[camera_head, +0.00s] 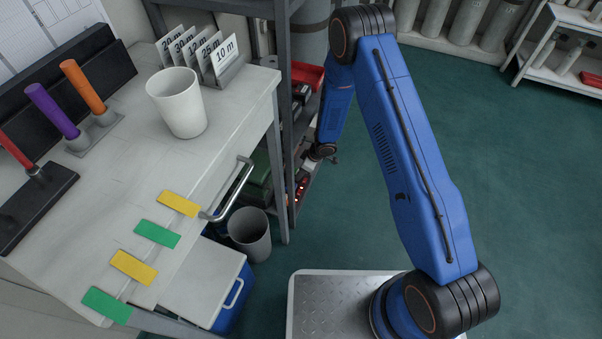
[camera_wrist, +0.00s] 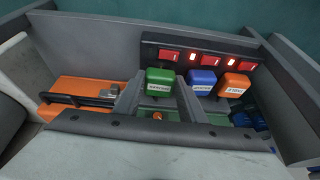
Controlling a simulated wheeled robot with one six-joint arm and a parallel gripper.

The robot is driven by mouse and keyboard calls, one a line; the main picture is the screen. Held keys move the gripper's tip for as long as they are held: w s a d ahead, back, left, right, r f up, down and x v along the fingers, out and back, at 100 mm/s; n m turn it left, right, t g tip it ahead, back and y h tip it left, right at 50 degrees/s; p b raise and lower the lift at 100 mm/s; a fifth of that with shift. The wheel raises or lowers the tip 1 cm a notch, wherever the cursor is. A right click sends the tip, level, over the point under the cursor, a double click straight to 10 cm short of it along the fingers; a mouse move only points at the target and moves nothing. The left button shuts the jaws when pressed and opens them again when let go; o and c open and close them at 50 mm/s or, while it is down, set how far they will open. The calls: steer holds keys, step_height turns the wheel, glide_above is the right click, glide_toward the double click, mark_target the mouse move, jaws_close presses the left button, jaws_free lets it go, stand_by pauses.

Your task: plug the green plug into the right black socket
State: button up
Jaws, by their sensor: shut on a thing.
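In the wrist view the green plug (camera_wrist: 159,82), with a white label on its face, is between the two fingers of my gripper (camera_wrist: 160,93). The gripper is shut on it. The plug is in front of the left part of a black socket strip (camera_wrist: 150,50). The sockets behind the plugs are hidden, and I cannot tell whether the green plug touches the strip. A blue plug (camera_wrist: 202,82) and an orange plug (camera_wrist: 235,85) sit side by side to its right.
Red switches line the strip; the left one (camera_wrist: 169,55) looks dimmer than the lit middle one (camera_wrist: 210,59) and right one (camera_wrist: 248,66). An orange case (camera_wrist: 85,95) lies left of the gripper. A grey rack post (camera_head: 284,90) and the workbench (camera_head: 150,170) stand close to my arm.

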steer(key=shift+r, duration=1.25)
steer(key=shift+f, duration=0.1)
steer(key=shift+a+f+h, duration=0.15)
steer(key=shift+f+h, duration=0.25)
steer(key=shift+f, duration=0.35)
stand_by(0.8)
steer(key=shift+f, duration=1)
stand_by(2.3)
steer(key=o, duration=1.4)
steer(key=shift+c, duration=0.2)
steer(key=v, duration=1.7)
steer(key=shift+r, duration=0.15)
